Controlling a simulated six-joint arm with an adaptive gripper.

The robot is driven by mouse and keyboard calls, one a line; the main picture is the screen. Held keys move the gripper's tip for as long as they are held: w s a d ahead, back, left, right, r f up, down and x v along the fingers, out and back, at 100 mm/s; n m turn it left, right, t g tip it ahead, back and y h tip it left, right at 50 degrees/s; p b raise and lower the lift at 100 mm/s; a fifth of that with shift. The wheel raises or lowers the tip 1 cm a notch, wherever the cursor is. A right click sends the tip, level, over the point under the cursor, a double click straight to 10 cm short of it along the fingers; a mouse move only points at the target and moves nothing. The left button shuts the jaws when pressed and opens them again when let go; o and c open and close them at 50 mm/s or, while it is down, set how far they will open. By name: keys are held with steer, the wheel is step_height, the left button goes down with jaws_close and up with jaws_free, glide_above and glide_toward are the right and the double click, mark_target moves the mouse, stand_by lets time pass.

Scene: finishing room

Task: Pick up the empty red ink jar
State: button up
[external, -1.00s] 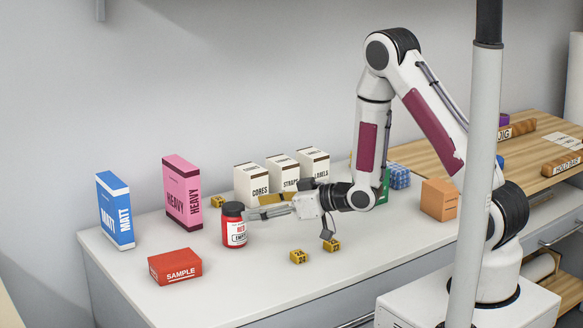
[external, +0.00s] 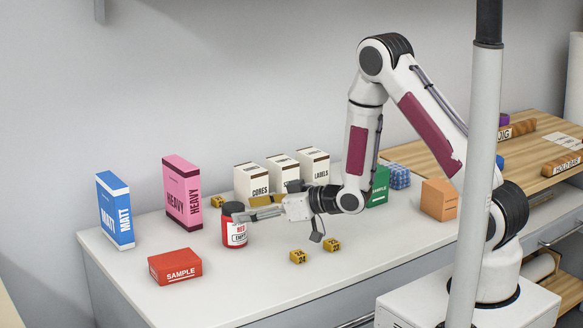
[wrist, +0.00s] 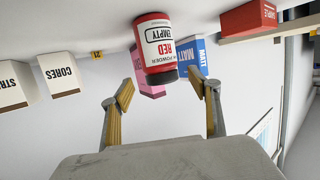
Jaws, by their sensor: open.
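The red ink jar (external: 236,238) has a black lid and a white label reading "RED" and "EMPTY". It stands upright on the pale bench. In the wrist view the jar (wrist: 153,50) appears upside down, ahead of the fingertips and roughly in line with the gap between them. My gripper (external: 248,210) is open and empty, close to the jar on its right, at about lid height. In the wrist view its two yellow-padded fingers (wrist: 162,88) are spread apart. One finger overlaps the lid in the external view; I cannot tell whether it touches.
Pink HEAVY (external: 183,195) and blue MATT (external: 115,212) boxes stand left of the jar. A red SAMPLE box (external: 175,267) lies front left. White boxes, including CORES (external: 250,182), stand behind my gripper. Small yellow blocks (external: 298,257) sit front right. The bench front is mostly clear.

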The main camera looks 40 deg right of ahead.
steer(key=shift+w+a+f, duration=0.5)
steer(key=shift+w, duration=0.15)
steer(key=shift+w+a+f, duration=0.45)
steer(key=shift+w+a, duration=0.05)
steer(key=shift+w, duration=0.1)
steer(key=shift+x, duration=0.8)
steer(key=c, duration=1.3)
